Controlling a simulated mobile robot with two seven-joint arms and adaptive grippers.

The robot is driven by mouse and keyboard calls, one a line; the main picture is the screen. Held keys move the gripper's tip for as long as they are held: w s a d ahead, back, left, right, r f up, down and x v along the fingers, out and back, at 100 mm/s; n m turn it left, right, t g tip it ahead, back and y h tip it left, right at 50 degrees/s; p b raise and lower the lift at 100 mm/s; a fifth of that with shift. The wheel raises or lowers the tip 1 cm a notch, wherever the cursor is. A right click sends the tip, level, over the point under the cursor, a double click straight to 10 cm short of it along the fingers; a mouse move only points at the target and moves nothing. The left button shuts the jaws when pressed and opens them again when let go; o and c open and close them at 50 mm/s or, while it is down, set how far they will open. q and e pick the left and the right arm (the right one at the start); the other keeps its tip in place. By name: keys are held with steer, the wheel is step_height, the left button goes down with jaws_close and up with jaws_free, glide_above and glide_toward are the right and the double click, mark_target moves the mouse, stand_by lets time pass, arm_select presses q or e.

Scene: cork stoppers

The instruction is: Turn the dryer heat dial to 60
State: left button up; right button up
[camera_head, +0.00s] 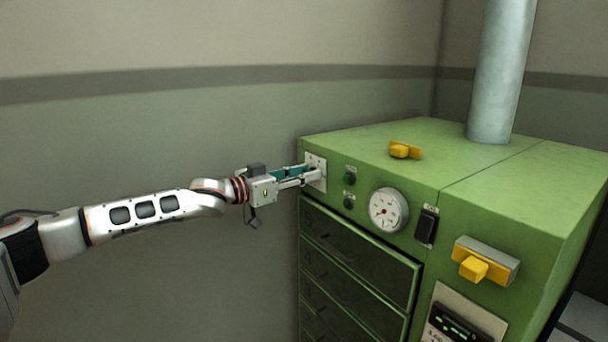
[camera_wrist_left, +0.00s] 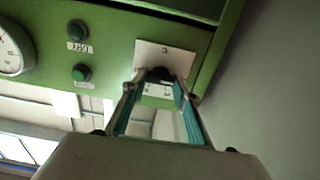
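The heat dial (camera_wrist_left: 160,74) is a dark knob on a pale plate with a small mark above it, on the green dryer's front. In the head view its plate (camera_head: 322,172) is at the front's upper left, and my gripper hides the knob. My left gripper (camera_head: 313,174) reaches the plate from the left. In the left wrist view its teal-padded fingers (camera_wrist_left: 159,78) stand apart with the tips on either side of the knob. I cannot tell whether they press on it. The dial's setting is not readable. My right gripper is not in view.
The green dryer (camera_head: 465,160) has a round gauge (camera_head: 388,210), two small buttons (camera_head: 349,179), a black switch (camera_head: 427,226), a yellow handle (camera_head: 473,268) and dark drawers (camera_head: 357,250). A yellow piece (camera_head: 404,151) sits on top, near a grey pipe (camera_head: 503,70). A bare wall is behind.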

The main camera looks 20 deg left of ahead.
arm_select(q)
steer(key=shift+m, duration=0.3)
steer(key=m, duration=3.3)
steer(key=shift+f+m, duration=0.3)
steer(key=shift+f, duration=0.05)
stand_by(0.4)
